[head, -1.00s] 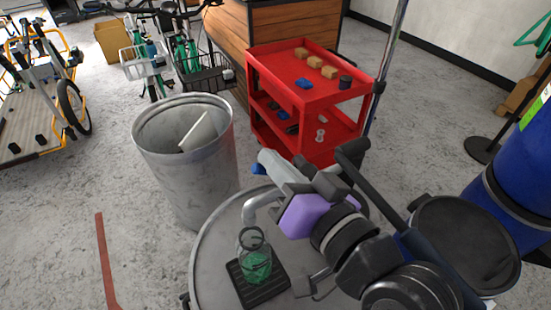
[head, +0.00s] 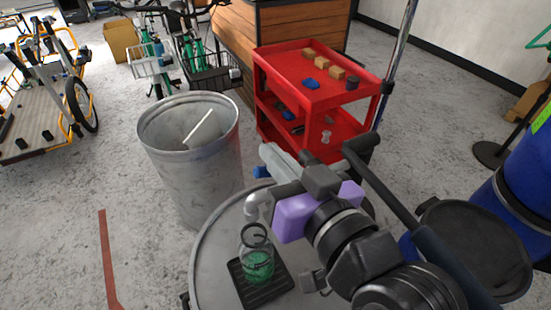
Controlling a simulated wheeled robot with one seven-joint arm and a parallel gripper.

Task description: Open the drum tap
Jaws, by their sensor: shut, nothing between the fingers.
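The drum (head: 209,255) stands in front of me, its round grey top partly covered by my arm. The tap (head: 257,203) shows as a curved grey spout on the drum top, above a clear bottle (head: 258,263) with green contents. The bottle stands upright on a black drip tray (head: 284,282). A small blue part (head: 262,171), perhaps the tap's handle, shows just left of my gripper. My gripper (head: 272,156) is shut and empty beside the tap; its fingertips are at the upper left end of my arm. Whether it touches the tap is hidden.
A galvanized bin (head: 190,170) with a white board inside stands close left of the drum. A red cart (head: 300,70) with blocks is behind. A blue drum (head: 520,190) and a round black lid-like disc (head: 470,245) are at the right. Open floor lies at left.

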